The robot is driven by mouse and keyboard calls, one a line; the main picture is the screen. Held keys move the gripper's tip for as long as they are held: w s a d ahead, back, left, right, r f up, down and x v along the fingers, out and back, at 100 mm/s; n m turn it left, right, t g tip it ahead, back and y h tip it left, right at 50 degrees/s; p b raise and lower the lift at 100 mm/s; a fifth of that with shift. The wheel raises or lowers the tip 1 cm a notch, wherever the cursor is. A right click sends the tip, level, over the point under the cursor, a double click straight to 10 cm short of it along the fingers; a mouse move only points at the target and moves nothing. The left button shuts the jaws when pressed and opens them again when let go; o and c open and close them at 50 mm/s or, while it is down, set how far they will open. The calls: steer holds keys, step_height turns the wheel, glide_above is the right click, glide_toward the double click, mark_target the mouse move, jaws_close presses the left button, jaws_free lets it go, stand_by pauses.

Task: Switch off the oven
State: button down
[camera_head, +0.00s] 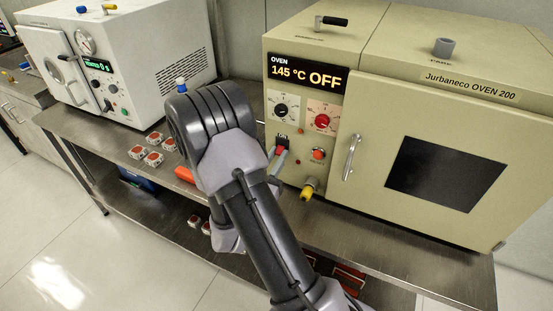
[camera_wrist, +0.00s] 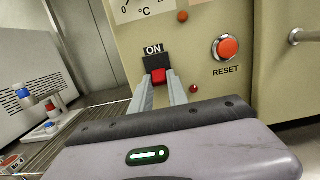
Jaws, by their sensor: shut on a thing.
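The oven (camera_head: 300,185) is a beige cabinet at the right in the head view. Its display (camera_head: 305,74) reads "145 °C OFF". A red switch (camera_wrist: 158,76) in a black housing sits on the oven front under a label reading "ON". In the head view the switch (camera_head: 282,142) is partly covered by my gripper. My gripper (camera_wrist: 163,84) has its two grey fingertips at the switch, one on each side of its lower part, shut on it. The gripper tips also show at the switch in the head view (camera_head: 279,151).
A red RESET button (camera_wrist: 228,47) is right of the switch. The door handle (camera_head: 351,157) and a yellow-tipped fitting (camera_head: 308,190) stick out nearby. A white vacuum-type oven (camera_head: 130,60) stands left on the metal bench, with several red-and-white parts (camera_head: 147,153) before it.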

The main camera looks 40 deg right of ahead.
steer(key=c, duration=1.3)
jaws_free()
steer(key=p+v, duration=0.4)
steer(key=v, duration=1.3)
steer(key=shift+s+a, duration=0.15)
